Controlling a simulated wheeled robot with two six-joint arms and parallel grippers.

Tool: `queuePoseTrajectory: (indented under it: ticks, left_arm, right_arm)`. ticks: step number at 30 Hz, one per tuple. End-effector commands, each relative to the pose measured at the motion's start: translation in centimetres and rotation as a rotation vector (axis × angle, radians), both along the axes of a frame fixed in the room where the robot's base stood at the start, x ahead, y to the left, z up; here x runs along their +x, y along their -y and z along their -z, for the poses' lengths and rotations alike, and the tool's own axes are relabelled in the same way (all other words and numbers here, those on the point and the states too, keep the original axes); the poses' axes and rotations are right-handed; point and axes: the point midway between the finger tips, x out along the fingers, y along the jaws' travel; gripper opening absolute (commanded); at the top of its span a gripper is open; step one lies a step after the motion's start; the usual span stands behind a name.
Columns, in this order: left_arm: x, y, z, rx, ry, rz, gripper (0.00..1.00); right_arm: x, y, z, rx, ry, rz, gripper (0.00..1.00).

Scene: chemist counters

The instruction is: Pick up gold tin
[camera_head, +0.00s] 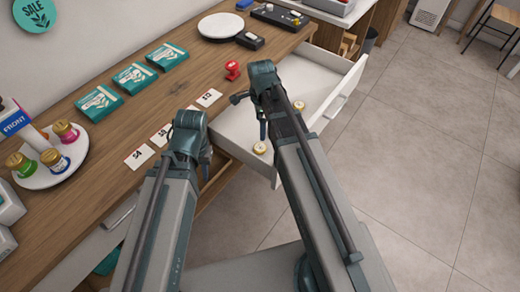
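Two small round gold tins lie in the open white drawer (237,131). The nearer gold tin (260,148) is by the drawer's near side, between my two arms. The other gold tin (298,105) lies farther in, just right of my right arm's upper end. My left gripper (206,157) is at the bent top of the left arm, by the drawer's left edge; its fingers are mostly hidden. My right arm's bent end is above the drawer; dark parts hang below it, and its fingertips cannot be made out. No tin is seen in either gripper.
The wooden counter holds price cards (139,156), teal boxes (100,103), a red stamp-like item (232,70) and a white round plate (221,26). A round white tray (31,179) bears several colourful jars. Grey floor (430,150) is clear to the right.

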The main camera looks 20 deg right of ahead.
Motion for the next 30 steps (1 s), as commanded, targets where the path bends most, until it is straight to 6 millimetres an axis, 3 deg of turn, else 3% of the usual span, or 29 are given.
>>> queuePoseTrajectory:
  ticks: [15,25,30]
  left_arm:
    - [0.0,0.0,7.5,0.0,0.0,0.001,0.27]
    - [0.0,0.0,8.1,0.0,0.0,0.001,0.27]
    - [0.0,0.0,9.3,0.0,0.0,0.001,0.27]
  right_arm:
    - [0.0,0.0,7.5,0.0,0.0,-0.002,0.99]
    - [0.1,0.0,8.1,0.0,0.0,-0.003,0.99]
    - [0.2,-0.1,9.3,0.0,0.0,-0.003,0.99]
